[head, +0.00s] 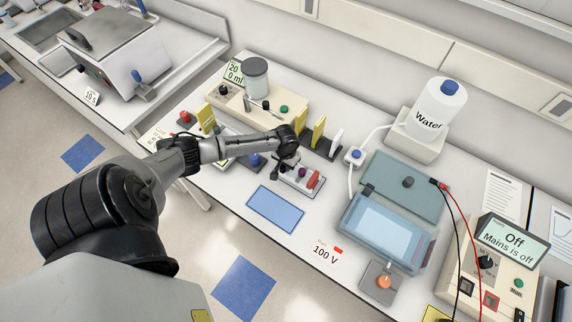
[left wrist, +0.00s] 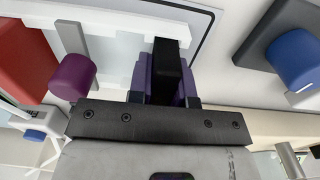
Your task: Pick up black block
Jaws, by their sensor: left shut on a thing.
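My left gripper (head: 279,168) reaches over the bench from the left, at the left end of a small white rack (head: 297,184). In the left wrist view the gripper (left wrist: 165,92) is shut on the black block (left wrist: 168,58), which stands up between its purple-grey fingers. The white bar of the rack (left wrist: 100,22) lies behind the block. I cannot tell whether the block is clear of the rack. In the head view the block is mostly hidden by the gripper.
A red piece (head: 313,178) and a purple knob (head: 302,173) sit on the rack, right of the gripper. A blue knob (head: 255,160) is close on the left. Yellow and white upright pieces (head: 319,132) stand behind. A blue mat (head: 275,210) lies in front.

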